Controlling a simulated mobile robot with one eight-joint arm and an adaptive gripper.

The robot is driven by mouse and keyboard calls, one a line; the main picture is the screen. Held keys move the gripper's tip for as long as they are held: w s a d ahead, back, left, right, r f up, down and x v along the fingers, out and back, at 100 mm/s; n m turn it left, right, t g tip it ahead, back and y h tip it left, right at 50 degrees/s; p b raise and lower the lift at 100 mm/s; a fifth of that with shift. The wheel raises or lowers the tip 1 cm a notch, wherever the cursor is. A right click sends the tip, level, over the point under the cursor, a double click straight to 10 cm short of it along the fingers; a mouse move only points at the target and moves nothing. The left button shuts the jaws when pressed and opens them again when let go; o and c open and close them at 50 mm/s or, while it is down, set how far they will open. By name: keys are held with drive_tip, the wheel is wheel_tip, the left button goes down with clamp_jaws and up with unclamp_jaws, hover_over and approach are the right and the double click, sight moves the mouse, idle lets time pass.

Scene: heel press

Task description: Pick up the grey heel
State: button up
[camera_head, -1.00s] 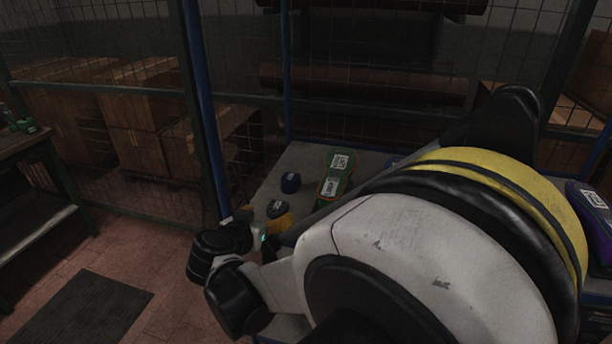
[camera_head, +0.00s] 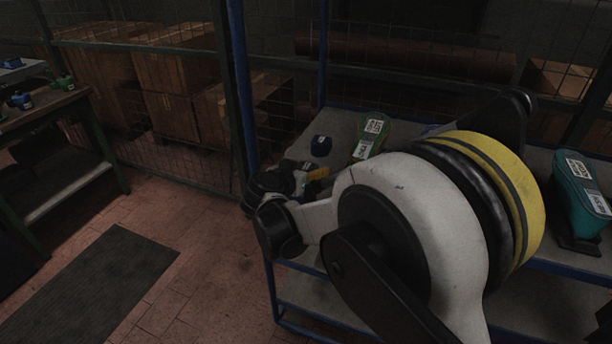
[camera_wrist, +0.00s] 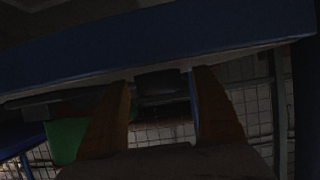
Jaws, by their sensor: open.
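The grey heel is a small dark block on the shelf top. In the wrist view the grey heel (camera_wrist: 160,88) shows between my two orange-brown fingers, with gaps visible at its sides. My gripper (camera_wrist: 161,85) is open around it, and I cannot tell whether either finger touches it. In the head view my gripper (camera_head: 312,173) is at the near left end of the shelf, and my wrist and fingers mostly hide the heel there. A dark blue heel (camera_head: 321,146) stands just behind my gripper.
A green shoe-like piece with white labels (camera_head: 372,133) stands right of the blue heel. A teal labelled one (camera_head: 580,190) is at the far right. The blue-framed shelf (camera_head: 345,118) backs onto a mesh fence.

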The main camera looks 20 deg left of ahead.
drive_tip(key=shift+r, duration=0.1)
drive_tip(key=c, duration=1.3)
